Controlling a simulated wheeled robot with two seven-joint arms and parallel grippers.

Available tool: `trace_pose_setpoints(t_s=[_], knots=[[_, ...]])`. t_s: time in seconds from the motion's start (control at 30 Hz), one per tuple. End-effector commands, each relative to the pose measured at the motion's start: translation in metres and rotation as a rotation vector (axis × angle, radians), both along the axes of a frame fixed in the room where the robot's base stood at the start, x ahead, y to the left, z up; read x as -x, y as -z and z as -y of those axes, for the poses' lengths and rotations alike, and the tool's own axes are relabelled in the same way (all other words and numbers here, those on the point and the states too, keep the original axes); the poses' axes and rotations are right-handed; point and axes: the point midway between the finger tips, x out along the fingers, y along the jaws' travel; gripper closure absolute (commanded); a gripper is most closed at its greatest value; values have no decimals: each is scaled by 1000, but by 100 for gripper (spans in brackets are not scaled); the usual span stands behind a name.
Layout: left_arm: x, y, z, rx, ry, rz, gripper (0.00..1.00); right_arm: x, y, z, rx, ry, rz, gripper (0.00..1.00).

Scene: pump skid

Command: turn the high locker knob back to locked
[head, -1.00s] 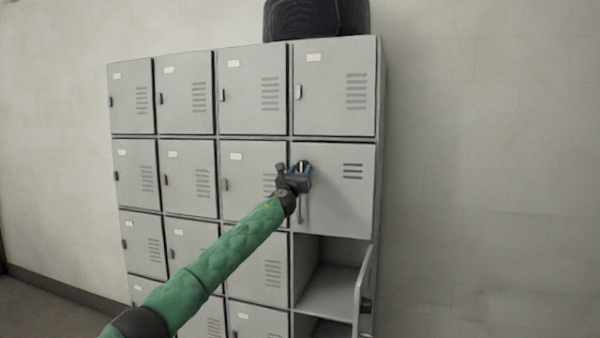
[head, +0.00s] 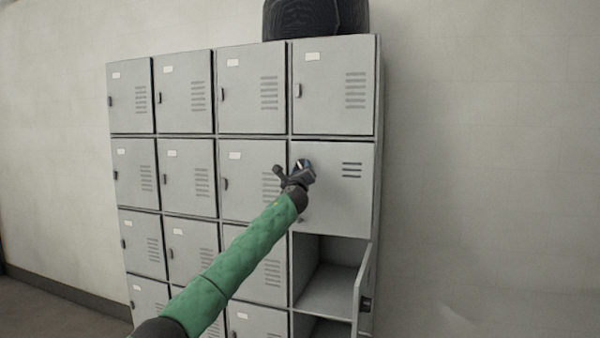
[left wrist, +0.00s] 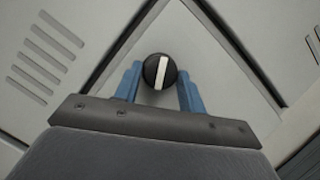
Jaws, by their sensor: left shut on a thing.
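The knob (left wrist: 160,71) is round and black with a white bar across its face, seen in the left wrist view. It sits on the grey door of the high locker (head: 345,205), second row from the top in the right-hand column. My left gripper (left wrist: 160,88) has its blue fingers on either side of the knob and is shut on it. In the head view my left gripper (head: 302,165) reaches that door's upper left and mostly covers the knob. The locker door is closed. My right gripper is not in view.
The locker below has its door (head: 363,290) swung open toward the right, showing an empty compartment (head: 330,290). A dark rounded object (head: 316,18) rests on top of the cabinet. Bare wall (head: 490,160) lies to the right.

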Motion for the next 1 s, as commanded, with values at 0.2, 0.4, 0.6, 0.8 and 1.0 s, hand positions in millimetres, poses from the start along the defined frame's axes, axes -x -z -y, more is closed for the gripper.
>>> trace_pose_setpoints(t_s=[0.2,0.4,0.6,0.8,1.0], knots=[[1,1,3,199,1,-66,83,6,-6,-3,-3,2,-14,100],[1,-1,4,380,0,-124,83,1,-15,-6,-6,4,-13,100],[1,-3,4,560,0,-183,83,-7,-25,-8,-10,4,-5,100],[1,-4,5,730,-1,-239,83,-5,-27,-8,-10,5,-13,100],[1,-6,5,869,-1,-283,83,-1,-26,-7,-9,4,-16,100]])
